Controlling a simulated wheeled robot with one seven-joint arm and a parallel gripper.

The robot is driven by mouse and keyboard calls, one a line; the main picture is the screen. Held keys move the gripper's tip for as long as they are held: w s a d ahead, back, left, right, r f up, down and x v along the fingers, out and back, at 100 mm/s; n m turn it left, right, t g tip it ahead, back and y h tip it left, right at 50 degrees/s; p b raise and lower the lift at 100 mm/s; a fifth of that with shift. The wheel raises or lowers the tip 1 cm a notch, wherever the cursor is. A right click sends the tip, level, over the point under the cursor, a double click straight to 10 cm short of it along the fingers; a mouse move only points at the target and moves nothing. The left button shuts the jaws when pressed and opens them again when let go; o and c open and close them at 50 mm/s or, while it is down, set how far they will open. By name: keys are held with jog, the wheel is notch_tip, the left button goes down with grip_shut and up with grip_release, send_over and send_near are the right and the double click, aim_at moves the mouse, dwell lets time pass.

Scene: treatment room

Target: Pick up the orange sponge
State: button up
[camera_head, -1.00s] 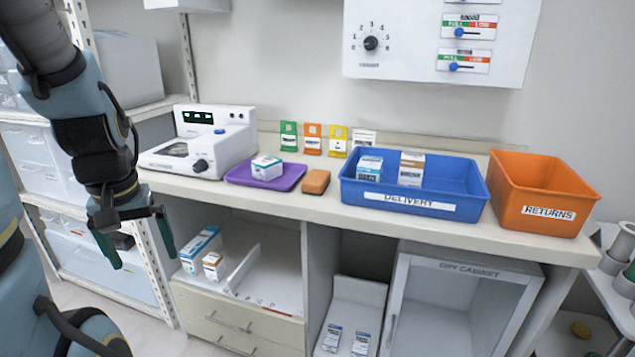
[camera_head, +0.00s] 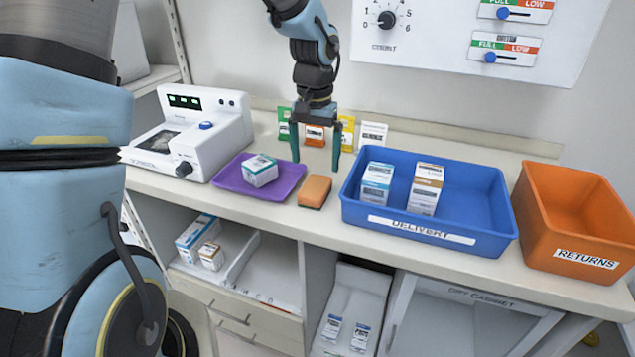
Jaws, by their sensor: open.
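The orange sponge (camera_head: 315,191) lies on the counter between the purple tray (camera_head: 230,181) and the blue DELIVERY bin (camera_head: 345,210). I cannot tell the exact height of the fingertips over the counter.
A white and green box (camera_head: 260,172) sits on the purple tray. Two boxes stand in the blue bin. An orange RETURNS bin (camera_head: 590,258) is at the right and a white device (camera_head: 215,140) at the left. Coloured cards (camera_head: 373,136) stand along the wall behind the gripper.

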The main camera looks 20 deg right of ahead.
aim_at(315, 186)
notch_tip(315, 186, down, 4)
jog(key=shift+r+p, duration=0.15)
jog(key=shift+p, duration=0.15)
jog(key=shift+w+d+f+p, duration=0.15)
jog(key=shift+f+p, duration=0.4)
jog(key=shift+f, duration=0.75)
jog(key=shift+w+a+f+p, duration=0.15)
jog(key=shift+f+p, duration=0.4)
jog(key=shift+f, duration=0.7)
jog(key=shift+d, duration=0.1)
jog(key=shift+c, duration=0.2)
jog(key=c, duration=1.2)
jog(key=shift+r, duration=0.1)
jog(key=shift+c, duration=0.2)
notch_tip(315, 186, up, 10)
jog(key=b, duration=0.2)
jog(key=shift+b, duration=0.3)
